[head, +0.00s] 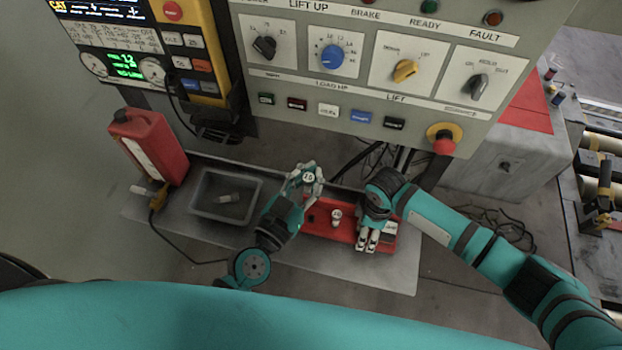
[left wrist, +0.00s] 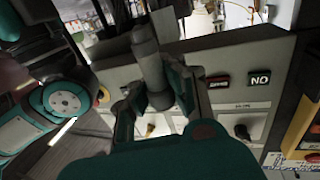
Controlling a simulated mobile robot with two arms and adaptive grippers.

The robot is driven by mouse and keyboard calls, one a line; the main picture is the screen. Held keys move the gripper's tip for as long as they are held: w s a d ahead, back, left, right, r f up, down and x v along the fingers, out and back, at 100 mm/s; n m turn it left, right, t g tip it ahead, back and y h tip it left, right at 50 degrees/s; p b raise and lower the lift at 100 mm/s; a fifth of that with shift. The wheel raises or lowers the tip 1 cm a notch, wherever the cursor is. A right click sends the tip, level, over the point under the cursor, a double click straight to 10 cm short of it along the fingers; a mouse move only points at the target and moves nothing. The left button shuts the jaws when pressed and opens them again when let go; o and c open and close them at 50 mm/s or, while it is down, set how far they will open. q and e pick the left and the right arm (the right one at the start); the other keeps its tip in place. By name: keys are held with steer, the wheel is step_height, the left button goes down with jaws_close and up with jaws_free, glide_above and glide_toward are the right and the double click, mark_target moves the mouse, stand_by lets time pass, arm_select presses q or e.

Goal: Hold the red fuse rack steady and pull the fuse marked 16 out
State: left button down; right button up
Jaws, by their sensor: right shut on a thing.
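The red fuse rack (head: 345,236) lies on the grey bench plate. My right gripper (head: 367,240) is shut on its right part, and its hand hides some of the rack. My left gripper (head: 305,182) is shut on a fuse (head: 308,177) above the rack's left end. Its round white cap carries a small number that looks like 16. In the left wrist view this fuse (left wrist: 149,62) is a grey cylinder between the two fingers, with no rack around it. Another pale-capped fuse (head: 336,215) stands in the rack; its number is too small to read.
A grey tray (head: 195,207) left of the rack holds a loose pale fuse (head: 228,198). A red canister (head: 150,142) stands farther left with a cable near it. The control panel (head: 372,88), with knobs and a red stop button (head: 444,141), overhangs the back.

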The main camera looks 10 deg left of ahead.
steer(key=shift+f, duration=0.1)
stand_by(0.3)
steer(key=o, duration=1.4)
steer(key=shift+o, duration=0.2)
step_height(320, 180, up, 12)
